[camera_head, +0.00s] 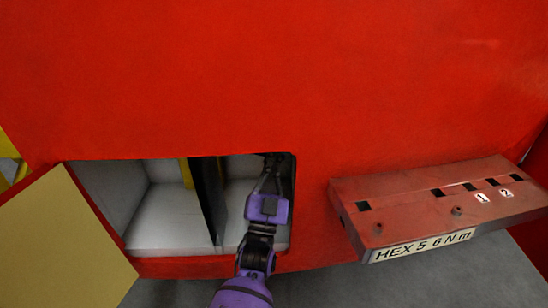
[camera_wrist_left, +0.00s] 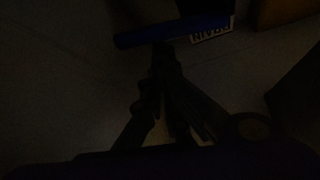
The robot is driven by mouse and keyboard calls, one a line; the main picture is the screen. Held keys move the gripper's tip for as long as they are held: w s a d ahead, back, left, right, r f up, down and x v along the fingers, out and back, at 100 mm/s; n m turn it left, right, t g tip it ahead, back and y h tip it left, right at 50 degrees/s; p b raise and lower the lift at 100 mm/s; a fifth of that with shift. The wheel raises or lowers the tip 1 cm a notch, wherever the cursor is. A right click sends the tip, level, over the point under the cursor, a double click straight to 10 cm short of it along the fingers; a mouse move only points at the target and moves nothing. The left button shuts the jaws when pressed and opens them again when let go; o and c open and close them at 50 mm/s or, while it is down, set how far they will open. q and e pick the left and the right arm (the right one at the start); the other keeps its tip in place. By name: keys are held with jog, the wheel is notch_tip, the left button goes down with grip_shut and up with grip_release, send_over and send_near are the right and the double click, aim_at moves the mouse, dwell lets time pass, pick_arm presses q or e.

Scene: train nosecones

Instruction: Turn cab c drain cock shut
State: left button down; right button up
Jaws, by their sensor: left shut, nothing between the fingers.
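In the dark left wrist view, a blue bar-shaped handle (camera_wrist_left: 172,31) lies nearly level across the picture, its right end slightly higher. A pale label (camera_wrist_left: 213,33) beside its right end shows upside-down letters that look like part of "DRAIN". My left gripper (camera_wrist_left: 165,58) is shut and empty, its tips just below the middle of the handle. I cannot tell whether they touch it. In the head view my left gripper (camera_head: 271,172) reaches into the right compartment of the red wall's opening. The handle is hidden there. My right gripper is not in view.
A dark divider (camera_head: 208,195) splits the opening, with an open tan door (camera_head: 62,245) at left. A red shelf (camera_head: 410,208) marked "HEX 5 6 N m" juts out at right, with several square holes. Dark blocks (camera_wrist_left: 285,12) stand near the handle in the wrist view.

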pick_arm(q)
jog(key=shift+f+m+g+h+p, duration=0.15)
jog(key=shift+f+m+g+h, duration=0.05)
jog(key=shift+m+h, duration=0.4)
jog(key=shift+f+m+g+h+p, duration=0.2)
jog(key=shift+m+h, duration=0.3)
jog(key=shift+m, duration=0.2)
jog(key=shift+a+f+m+g+h+b, duration=0.1)
jog(key=shift+a+f+m+g+h, duration=0.1)
jog(key=shift+f+m+g+h, duration=0.45)
jog(key=shift+a+f+m+g+h+b, duration=0.1)
jog(key=shift+a+f+m+g+h, duration=0.1)
jog(key=shift+f+m+h, duration=0.6)
jog(key=shift+a+f+m+g+h+b, duration=0.15)
jog(key=shift+f+m+g+h, duration=0.25)
jog(key=shift+f+m, duration=0.7)
jog(key=shift+a+r+m, duration=0.1)
jog(key=shift+r+m, duration=0.15)
